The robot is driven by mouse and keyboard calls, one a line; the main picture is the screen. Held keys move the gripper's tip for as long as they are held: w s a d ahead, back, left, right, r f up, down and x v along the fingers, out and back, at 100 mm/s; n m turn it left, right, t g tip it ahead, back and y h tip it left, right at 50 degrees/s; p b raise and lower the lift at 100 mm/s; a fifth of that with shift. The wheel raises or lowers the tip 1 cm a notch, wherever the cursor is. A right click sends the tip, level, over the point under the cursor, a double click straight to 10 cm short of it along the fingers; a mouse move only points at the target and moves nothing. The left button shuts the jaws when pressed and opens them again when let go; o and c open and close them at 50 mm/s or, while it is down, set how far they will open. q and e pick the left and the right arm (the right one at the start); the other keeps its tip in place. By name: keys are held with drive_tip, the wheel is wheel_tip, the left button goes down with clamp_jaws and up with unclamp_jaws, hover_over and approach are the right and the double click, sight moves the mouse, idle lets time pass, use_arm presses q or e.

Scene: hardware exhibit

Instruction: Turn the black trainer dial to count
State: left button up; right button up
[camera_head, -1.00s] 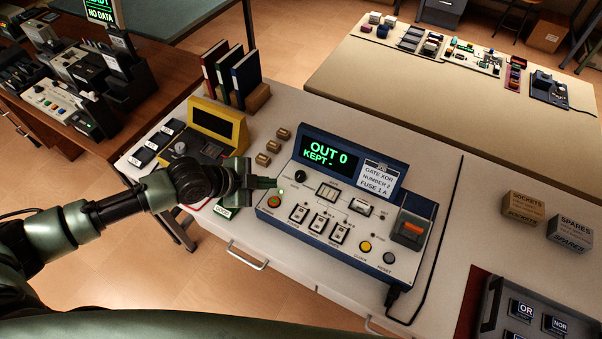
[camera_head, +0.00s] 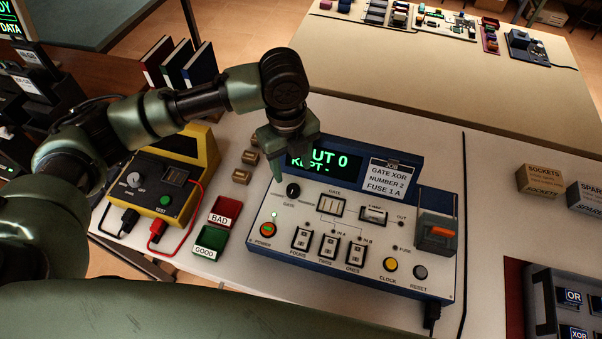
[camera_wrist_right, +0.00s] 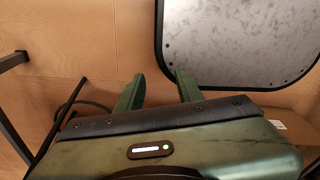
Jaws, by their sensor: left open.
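The trainer (camera_head: 345,245) is a white-topped, blue-sided unit on the white bench in the head view. Its black dial (camera_head: 293,190) is at the panel's upper left, with a pale pointer mark; its small labels are too blurred to read surely. My left gripper (camera_head: 283,172) is open and empty, pointing down just above and behind the dial, apart from it as far as I can tell. It covers part of the green display (camera_head: 335,165), which reads "OUT 0" and "KEPT -". My right gripper (camera_wrist_right: 160,88) is open and empty in the right wrist view, over the floor.
A card (camera_head: 389,182) on the trainer reads "GATE XOR NUMBER 2 FUSE 1 A". Left of the trainer are a yellow meter (camera_head: 150,185) with leads, a red BAD block (camera_head: 225,211) and a green GOOD block (camera_head: 210,242). Sockets and Spares boxes stand right.

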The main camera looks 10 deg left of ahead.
sight(293, 188)
use_arm(q)
drive_tip(key=shift+s+r, duration=0.1)
drive_tip(key=shift+s, duration=0.05)
drive_tip(key=f, duration=0.3)
drive_tip(key=shift+s+d+p, duration=0.25)
drive_tip(key=shift+s+p, duration=0.05)
drive_tip(key=shift+p, duration=0.1)
wheel_tip(293, 188, down, 4)
drive_tip(key=shift+w+a+r, duration=0.1)
drive_tip(key=shift+r, duration=0.1)
drive_tip(key=shift+f, duration=0.35)
clamp_jaws()
use_arm(e)
drive_tip(key=shift+s+d+r, duration=0.2)
drive_tip(key=shift+s+d, duration=0.2)
drive_tip(key=shift+d, duration=0.2)
drive_tip(key=shift+s+d+r, duration=0.2)
drive_tip(key=shift+s+d, duration=0.15)
drive_tip(key=shift+d, duration=0.2)
